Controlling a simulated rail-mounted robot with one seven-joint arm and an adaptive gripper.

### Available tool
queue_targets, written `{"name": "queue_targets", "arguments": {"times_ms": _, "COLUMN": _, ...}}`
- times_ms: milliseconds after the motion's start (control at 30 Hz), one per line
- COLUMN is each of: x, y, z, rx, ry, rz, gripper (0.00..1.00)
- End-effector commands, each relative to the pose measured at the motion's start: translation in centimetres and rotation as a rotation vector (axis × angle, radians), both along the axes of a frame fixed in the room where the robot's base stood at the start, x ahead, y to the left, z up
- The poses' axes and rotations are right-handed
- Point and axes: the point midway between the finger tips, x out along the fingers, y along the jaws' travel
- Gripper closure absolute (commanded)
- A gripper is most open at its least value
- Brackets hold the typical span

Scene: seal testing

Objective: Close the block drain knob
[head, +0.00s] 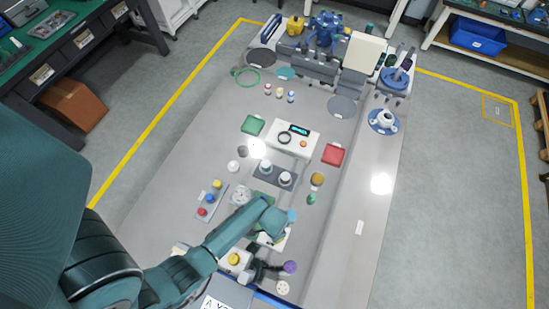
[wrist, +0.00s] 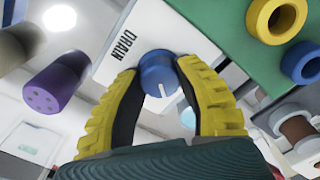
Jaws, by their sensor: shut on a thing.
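The drain knob (wrist: 157,70) is a round blue knob with a white pointer line. It sits on a white block face (wrist: 112,62) beside the printed word DRAIN, in the wrist view. My gripper (wrist: 158,76) has ribbed yellow fingers closed on both sides of the knob. The knob's pointer line aims toward the bottom of the wrist picture, slightly tilted. In the head view my gripper (head: 268,238) is at the near end of the table, and the arm hides the knob.
In the head view a purple-ended black item (head: 290,267) and a yellow knob (head: 234,258) are near my gripper.

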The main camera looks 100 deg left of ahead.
Motion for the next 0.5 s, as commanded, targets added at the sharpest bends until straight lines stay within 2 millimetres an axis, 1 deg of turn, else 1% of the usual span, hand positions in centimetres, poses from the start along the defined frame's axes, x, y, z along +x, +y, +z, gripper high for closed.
{"name": "queue_targets", "arguments": {"times_ms": 300, "x": -0.13, "y": -0.18, "z": -0.05, "rx": -0.002, "ry": 0.004, "rz": 0.296, "gripper": 1.00}}
{"name": "queue_targets", "arguments": {"times_ms": 500, "x": -0.15, "y": -0.21, "z": -0.11, "rx": -0.003, "ry": 0.004, "rz": 0.459, "gripper": 1.00}}
